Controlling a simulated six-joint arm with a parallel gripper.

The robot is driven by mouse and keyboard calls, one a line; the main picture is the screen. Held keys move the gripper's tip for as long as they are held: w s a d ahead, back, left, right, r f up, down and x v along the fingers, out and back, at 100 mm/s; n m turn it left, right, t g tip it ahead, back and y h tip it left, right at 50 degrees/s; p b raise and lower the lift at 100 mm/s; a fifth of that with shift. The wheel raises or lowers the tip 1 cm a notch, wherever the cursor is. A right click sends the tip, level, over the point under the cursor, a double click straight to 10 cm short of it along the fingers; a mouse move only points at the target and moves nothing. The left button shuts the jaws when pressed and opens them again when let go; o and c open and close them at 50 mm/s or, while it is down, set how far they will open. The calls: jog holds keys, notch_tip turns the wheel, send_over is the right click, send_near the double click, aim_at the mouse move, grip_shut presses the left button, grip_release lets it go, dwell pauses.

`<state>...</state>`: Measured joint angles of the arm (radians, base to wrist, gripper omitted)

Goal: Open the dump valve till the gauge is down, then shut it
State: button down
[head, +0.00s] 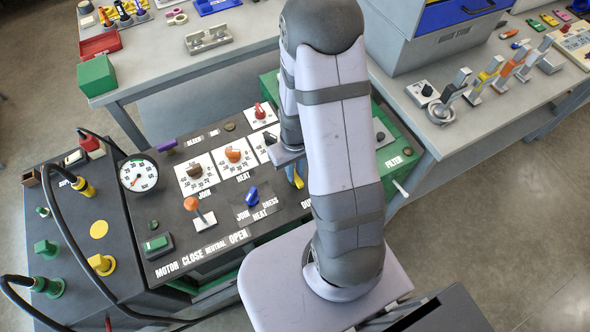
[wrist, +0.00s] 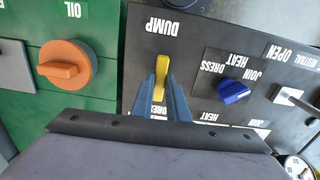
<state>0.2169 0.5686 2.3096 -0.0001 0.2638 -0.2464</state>
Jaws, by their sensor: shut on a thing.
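The dump valve's yellow lever (wrist: 161,75) stands by the DUMP label in the wrist view. My gripper (wrist: 161,92) has its blue fingers shut on this lever, one on each side. In the head view a bit of the yellow lever (head: 298,181) shows beside my arm, which hides most of the valve and its label. The round white gauge (head: 138,174) is at the panel's left; its needle is too small to read surely. Part of the gauge (wrist: 300,168) also shows at the wrist view's lower right corner.
A blue selector knob (wrist: 232,91) is close beside the lever, and an orange knob (wrist: 66,68) under OIL is on the green panel. An orange-topped lever (head: 192,204) stands by CLOSE, NEUTRAL, OPEN. Black hoses (head: 62,222) loop over the left side.

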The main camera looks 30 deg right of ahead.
dwell(0.3)
jog(key=c, duration=1.7)
grip_release()
jog(key=shift+r, duration=0.1)
jog(key=shift+r+b, duration=0.45)
jog(key=shift+r, duration=3.15)
